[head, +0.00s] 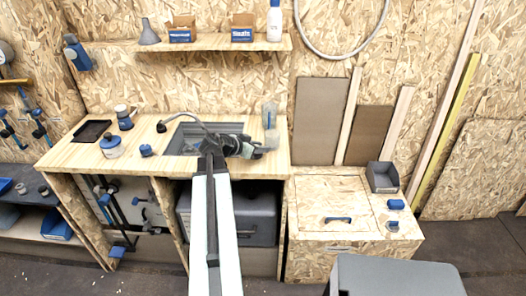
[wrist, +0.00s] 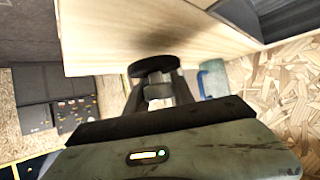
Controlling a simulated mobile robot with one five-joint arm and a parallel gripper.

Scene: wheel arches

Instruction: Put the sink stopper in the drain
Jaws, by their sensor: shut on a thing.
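The sink (head: 183,138) is set into the wooden counter, with a curved tap (head: 185,117) at its left. My gripper (head: 258,151) is over the right part of the sink area, near the counter's right end. In the wrist view my gripper (wrist: 158,92) is shut on a dark round disc, the sink stopper (wrist: 154,65), which sits between the fingertips. In the head view the stopper is too small and dark to tell from the gripper. The drain cannot be made out; my arm covers part of the sink.
A clear container (head: 269,113) stands at the counter's right end, close to my gripper. A black tray (head: 92,131), a blue-and-white jar (head: 110,147) and a blue knob-like thing (head: 146,150) stand at the left. A shelf (head: 215,44) hangs above.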

